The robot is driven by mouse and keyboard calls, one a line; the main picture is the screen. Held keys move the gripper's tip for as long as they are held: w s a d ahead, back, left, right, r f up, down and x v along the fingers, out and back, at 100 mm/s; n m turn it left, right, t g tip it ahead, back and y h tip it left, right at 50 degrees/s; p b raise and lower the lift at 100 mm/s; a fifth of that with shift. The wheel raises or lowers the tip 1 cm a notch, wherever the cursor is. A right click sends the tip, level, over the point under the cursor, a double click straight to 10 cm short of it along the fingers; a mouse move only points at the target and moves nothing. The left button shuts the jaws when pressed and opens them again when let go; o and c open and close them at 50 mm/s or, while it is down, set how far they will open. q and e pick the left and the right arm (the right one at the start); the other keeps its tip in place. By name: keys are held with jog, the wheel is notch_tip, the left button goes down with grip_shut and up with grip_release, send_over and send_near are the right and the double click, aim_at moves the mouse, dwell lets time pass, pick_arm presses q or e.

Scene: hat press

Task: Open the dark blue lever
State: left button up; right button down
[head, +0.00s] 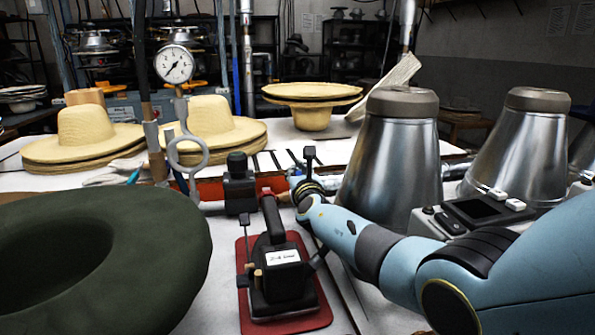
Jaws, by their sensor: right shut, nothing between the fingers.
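A slim dark blue lever (181,181) shows at the foot of the gauge pipe, left of centre, partly hidden by the pipe's grey ring. It is too small to tell how far it is turned. My right gripper (310,153) is black, shut and empty. It points up beyond the light blue wrist, well to the right of the lever and apart from it. My left gripper is not in view.
A dark green hat (165,245) fills the front left. A black iron (278,265) stands on a red mat (245,315) in front of my right wrist. Metal cones (392,155) stand at right. Straw hats (85,130) lie behind the pipe with its gauge (174,64).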

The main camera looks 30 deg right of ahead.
jog(key=shift+a+m+g+h, duration=0.15)
jog(key=shift+m+g+h, duration=0.15)
jog(key=shift+m+h, duration=0.35)
jog(key=c, duration=1.2)
grip_release()
jog(key=shift+c, duration=0.2)
jog(key=shift+r, duration=0.1)
notch_tip(320, 180, up, 10)
